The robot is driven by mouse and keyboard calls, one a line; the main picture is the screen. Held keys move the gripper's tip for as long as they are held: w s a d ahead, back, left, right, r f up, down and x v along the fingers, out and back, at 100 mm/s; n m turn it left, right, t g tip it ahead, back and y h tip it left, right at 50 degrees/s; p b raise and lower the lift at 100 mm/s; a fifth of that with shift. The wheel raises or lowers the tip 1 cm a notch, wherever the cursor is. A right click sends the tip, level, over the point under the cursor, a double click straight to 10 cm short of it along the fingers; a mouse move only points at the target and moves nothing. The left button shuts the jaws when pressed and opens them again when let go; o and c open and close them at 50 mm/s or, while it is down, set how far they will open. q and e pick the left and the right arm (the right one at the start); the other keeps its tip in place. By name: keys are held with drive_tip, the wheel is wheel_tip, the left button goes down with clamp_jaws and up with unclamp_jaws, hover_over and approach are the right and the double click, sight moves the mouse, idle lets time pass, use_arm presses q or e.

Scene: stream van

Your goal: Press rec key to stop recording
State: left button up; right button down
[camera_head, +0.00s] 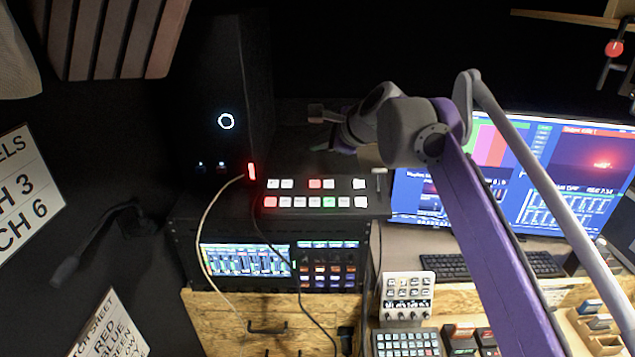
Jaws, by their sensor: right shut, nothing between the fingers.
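A black switcher panel (380,207) with two rows of square keys lies on top of the rack. One key (315,184) in its back row and one key (270,202) at the left of its front row glow red. Another front-row key (329,202) glows green. Most other keys are white. The labels are too small to read, so I cannot tell which is the rec key. My right gripper (322,136) is shut and empty, behind and above the panel, apart from the keys. It is dark and partly hidden by its wrist. My left gripper is out of view.
A dark tower (226,85) with a lit ring stands behind left. Lit monitors (520,185) and a keyboard (490,265) are at right, partly behind my arm. A small button pad (408,298) stands in front. A cable (205,225) runs down the rack's left side.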

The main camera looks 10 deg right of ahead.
drive_tip(key=shift+f, duration=0.15)
drive_tip(key=b, duration=0.3)
hover_over(315, 184)
drive_tip(key=s, duration=0.2)
drive_tip(key=f, duration=0.6)
drive_tip(key=shift+d+f, duration=0.3)
use_arm(q)
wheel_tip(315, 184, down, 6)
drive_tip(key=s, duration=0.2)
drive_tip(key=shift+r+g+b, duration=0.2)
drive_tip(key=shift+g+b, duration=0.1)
drive_tip(key=shift+b, duration=0.1)
use_arm(e)
drive_tip(key=shift+w+f, duration=0.3)
drive_tip(key=shift+f, duration=0.55)
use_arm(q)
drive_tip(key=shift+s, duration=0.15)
use_arm(e)
drive_tip(key=shift+f, duration=0.15)
drive_tip(key=shift+d+f, duration=0.1)
drive_tip(key=shift+f, duration=0.15)
